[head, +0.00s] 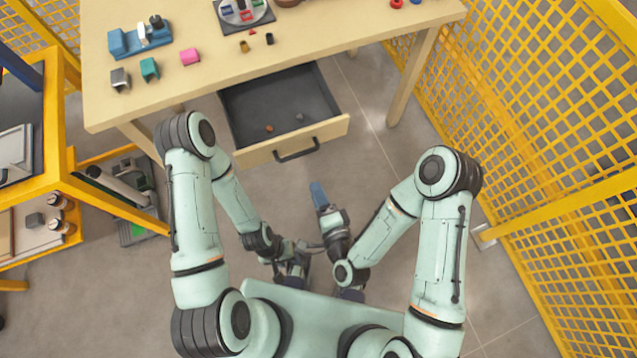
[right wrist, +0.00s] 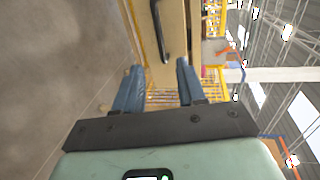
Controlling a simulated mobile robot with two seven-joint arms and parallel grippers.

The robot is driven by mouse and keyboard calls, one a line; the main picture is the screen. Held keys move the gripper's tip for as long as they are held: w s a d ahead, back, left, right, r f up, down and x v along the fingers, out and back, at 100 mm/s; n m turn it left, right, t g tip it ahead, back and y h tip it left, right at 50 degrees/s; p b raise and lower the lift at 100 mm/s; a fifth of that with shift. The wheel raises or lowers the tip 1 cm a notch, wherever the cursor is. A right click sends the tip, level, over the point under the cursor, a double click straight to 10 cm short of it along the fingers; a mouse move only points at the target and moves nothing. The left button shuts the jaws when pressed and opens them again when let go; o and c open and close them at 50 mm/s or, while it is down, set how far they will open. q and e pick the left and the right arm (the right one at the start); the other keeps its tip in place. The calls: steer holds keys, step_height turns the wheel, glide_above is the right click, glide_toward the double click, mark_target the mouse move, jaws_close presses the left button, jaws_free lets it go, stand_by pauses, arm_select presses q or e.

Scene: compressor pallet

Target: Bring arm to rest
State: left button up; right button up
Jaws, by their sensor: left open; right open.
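Both of my arms are folded in close to my body in the head view. My right gripper (head: 318,194) has blue fingers and points up the picture toward the open drawer, over bare floor. In the right wrist view, its two blue fingers (right wrist: 158,82) stand apart with nothing between them. My left gripper (head: 290,278) is lower, close in front of my body and beside the right wrist. It is open; its fingers are small and partly hidden. I see nothing held in it.
A wooden table (head: 285,85) stands ahead, with coloured blocks and fixtures on top. Its drawer (head: 327,131) is pulled out toward me, with small pieces inside. A yellow-framed shelf (head: 110,193) is at left. Yellow mesh fencing (head: 540,110) is at right. Floor between is clear.

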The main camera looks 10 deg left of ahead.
stand_by(0.6)
steer(key=s+d+f+n+g+h+p, duration=0.2)
steer(key=s+d+f+n+g, duration=0.1)
steer(key=d+f+g, duration=0.3)
steer(key=s+d+f+n+g+h+p, duration=0.2)
steer(key=s+d+f+n+g+h, duration=0.15)
steer(key=d+f, duration=0.4)
arm_select(q)
step_height(320, 180, up, 6)
steer(key=w+p, duration=0.1)
steer(key=w, duration=0.1)
steer(key=shift+w+f, duration=0.15)
arm_select(e)
steer(key=s+d+g, duration=0.4)
steer(key=s+d, duration=0.1)
steer(key=s, duration=0.1)
steer(key=shift+s+n, duration=0.3)
steer(key=shift+n, duration=0.05)
